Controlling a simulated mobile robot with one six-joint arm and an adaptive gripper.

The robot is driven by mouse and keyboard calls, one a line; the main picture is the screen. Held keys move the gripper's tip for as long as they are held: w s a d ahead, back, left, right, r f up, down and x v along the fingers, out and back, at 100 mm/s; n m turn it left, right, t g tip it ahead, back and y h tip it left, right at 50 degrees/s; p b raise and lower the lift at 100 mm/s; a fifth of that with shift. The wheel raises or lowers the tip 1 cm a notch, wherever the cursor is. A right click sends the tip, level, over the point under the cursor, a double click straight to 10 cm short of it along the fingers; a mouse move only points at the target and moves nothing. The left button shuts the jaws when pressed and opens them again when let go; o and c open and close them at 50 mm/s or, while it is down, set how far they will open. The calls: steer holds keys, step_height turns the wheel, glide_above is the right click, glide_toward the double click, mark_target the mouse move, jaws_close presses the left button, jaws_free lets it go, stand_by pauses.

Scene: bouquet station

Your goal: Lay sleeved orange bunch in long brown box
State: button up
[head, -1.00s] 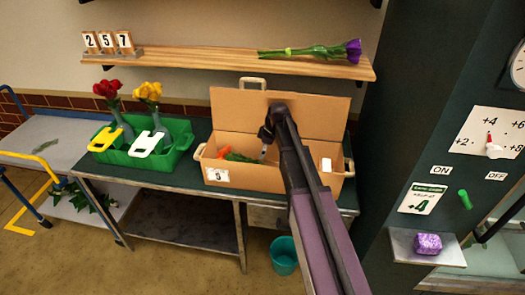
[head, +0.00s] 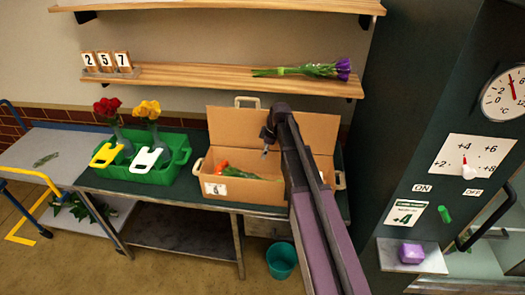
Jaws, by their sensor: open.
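The long brown box (head: 262,189) stands on the dark bench with its lid raised at the back. The orange bunch (head: 222,167) lies inside it toward the left, with green stems (head: 239,173) running right along the floor of the box. Its sleeve is too small to make out. My gripper (head: 265,154) is above the middle of the box, in front of the raised lid, open and apart from the bunch. My arm hides the right part of the box.
A green crate (head: 178,170) with red flowers (head: 106,106) and yellow flowers (head: 147,109) stands to the left. A purple bunch (head: 310,70) lies on the wooden shelf (head: 190,76) above. A dark cabinet (head: 415,100) stands at the right, and a teal bin (head: 282,262) below.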

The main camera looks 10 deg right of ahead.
steer(key=shift+p+v, duration=1.1)
steer(key=shift+v, duration=0.35)
steer(key=s+a+m+g+h, duration=0.1)
steer(key=s+a+m+h, duration=0.1)
steer(key=s+m, duration=1.2)
steer(key=s+f+h, duration=0.1)
steer(key=s, duration=0.8)
steer(key=shift+s, duration=0.35)
steer(key=shift+f+b, duration=0.7)
steer(key=shift+b, duration=0.05)
